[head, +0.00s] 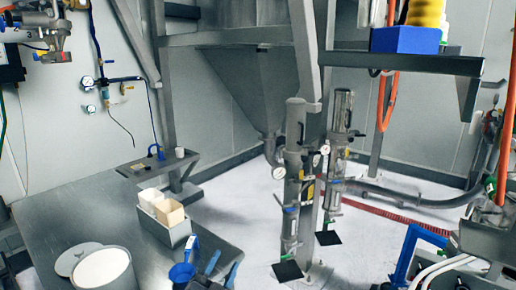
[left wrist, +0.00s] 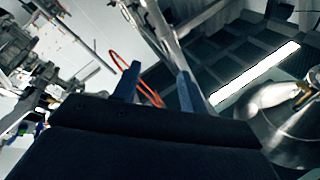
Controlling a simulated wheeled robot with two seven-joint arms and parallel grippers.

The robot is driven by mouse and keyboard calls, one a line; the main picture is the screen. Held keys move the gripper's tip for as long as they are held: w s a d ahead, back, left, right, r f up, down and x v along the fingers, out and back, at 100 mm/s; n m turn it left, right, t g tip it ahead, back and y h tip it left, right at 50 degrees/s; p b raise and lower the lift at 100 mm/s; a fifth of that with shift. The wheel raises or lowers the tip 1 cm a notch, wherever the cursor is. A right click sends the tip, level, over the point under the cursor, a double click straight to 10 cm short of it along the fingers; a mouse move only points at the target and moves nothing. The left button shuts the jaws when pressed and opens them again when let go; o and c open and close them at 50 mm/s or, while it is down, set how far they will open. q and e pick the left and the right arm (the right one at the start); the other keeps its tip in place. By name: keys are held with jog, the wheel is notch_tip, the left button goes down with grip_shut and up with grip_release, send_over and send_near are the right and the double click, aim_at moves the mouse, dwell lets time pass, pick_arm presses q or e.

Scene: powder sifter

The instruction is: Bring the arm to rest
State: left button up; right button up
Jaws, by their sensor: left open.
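My left gripper (head: 225,261) shows at the bottom of the head view, its two blue-grey fingers apart with nothing between them. It is at the front right edge of the metal table (head: 112,205). In the left wrist view the same open gripper (left wrist: 158,82) points up toward metal frame parts and an orange hose, with no object between the fingers. My right gripper is not in view.
A grey box (head: 164,231) with two light containers stands on the table, and a white-topped round tub (head: 102,270) is front left. A small shelf (head: 150,166) is behind. Metal sifter pipes (head: 292,190) stand right of the table on a pale floor.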

pick_arm(q)
jog(key=s+a+f+n+g+y, duration=0.4)
jog(key=a+f, duration=0.1)
jog(key=f, duration=0.3)
jog(key=s+a+f+n+g+y, duration=0.3)
jog(key=s+a+f+n+y, duration=0.15)
jog(key=f, duration=0.35)
jog(key=s+a+f+g+h, duration=0.1)
jog(key=s+f+g, duration=0.25)
jog(key=s, duration=0.35)
jog(key=s+a+f+n+g, duration=0.1)
jog(key=s+f+g, duration=0.25)
jog(key=s, duration=0.35)
jog(key=s+a+f+g+h, duration=0.1)
jog(key=s+f+g, duration=0.25)
jog(key=s, duration=0.35)
jog(key=s+f+x, duration=0.1)
jog(key=s+x, duration=0.2)
jog(key=x, duration=2)
jog(key=s+f, duration=0.3)
jog(key=f, duration=0.8)
jog(key=s+f, duration=0.4)
jog(key=f, duration=0.8)
jog(key=shift+s+d+f+g, duration=0.25)
jog(key=shift+d+g, duration=0.1)
jog(key=shift+d, duration=0.05)
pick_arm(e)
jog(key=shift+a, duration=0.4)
